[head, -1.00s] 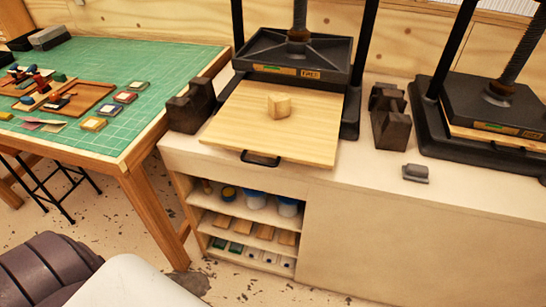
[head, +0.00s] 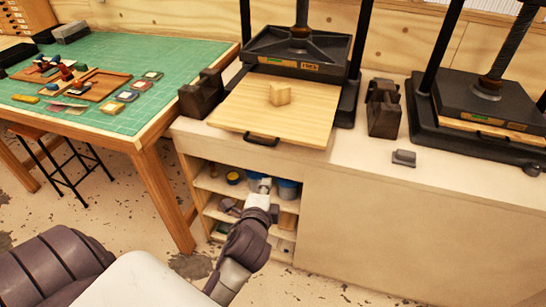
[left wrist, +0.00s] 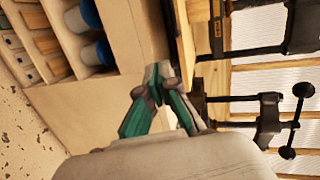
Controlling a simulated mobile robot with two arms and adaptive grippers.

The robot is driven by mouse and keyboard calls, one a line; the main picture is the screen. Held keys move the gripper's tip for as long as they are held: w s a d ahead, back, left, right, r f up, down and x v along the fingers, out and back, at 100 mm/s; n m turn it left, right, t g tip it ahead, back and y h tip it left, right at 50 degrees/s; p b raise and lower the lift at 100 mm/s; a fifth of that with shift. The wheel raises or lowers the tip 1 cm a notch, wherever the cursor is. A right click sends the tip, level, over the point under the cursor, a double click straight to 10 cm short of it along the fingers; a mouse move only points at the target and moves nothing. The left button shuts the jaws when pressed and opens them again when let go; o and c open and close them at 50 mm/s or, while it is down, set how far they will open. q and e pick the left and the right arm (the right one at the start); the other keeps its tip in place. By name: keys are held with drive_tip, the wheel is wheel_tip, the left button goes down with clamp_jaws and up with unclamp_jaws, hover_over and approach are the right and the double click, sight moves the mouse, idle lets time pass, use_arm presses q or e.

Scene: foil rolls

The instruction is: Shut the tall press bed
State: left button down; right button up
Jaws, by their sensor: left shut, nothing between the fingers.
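The pale wooden press bed (head: 300,115) is slid out toward me from under the black platen of the press (head: 297,52) in the middle. A light wooden block (head: 279,94) rests on the bed. A black handle (head: 262,140) is on the bed's front edge. My left gripper (head: 265,184) is shut and empty, below and apart from the handle, in front of the shelf opening. Its closed fingertips (left wrist: 160,72) show in the left wrist view, with the bed's edge (left wrist: 183,45) close by. My right gripper is not in view.
A second press (head: 490,105) stands at right with its bed in. Dark notched blocks (head: 202,95) and (head: 383,112) flank the middle press. A small grey object (head: 403,158) lies on the bench. A green-topped table (head: 110,60) at left holds several small items.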

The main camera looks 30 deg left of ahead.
use_arm(q)
wheel_tip(320, 180, up, 2)
drive_tip(key=p, duration=0.3)
approach(271, 146)
drive_tip(key=shift+y, duration=0.3)
drive_tip(key=x, duration=0.6)
drive_tip(key=shift+w+f, duration=0.25)
drive_tip(key=shift+w, duration=0.05)
drive_tip(key=shift+w+a+f, duration=0.1)
drive_tip(key=shift+w+f, duration=0.05)
drive_tip(key=shift+w, duration=0.2)
drive_tip(key=shift+w, duration=0.1)
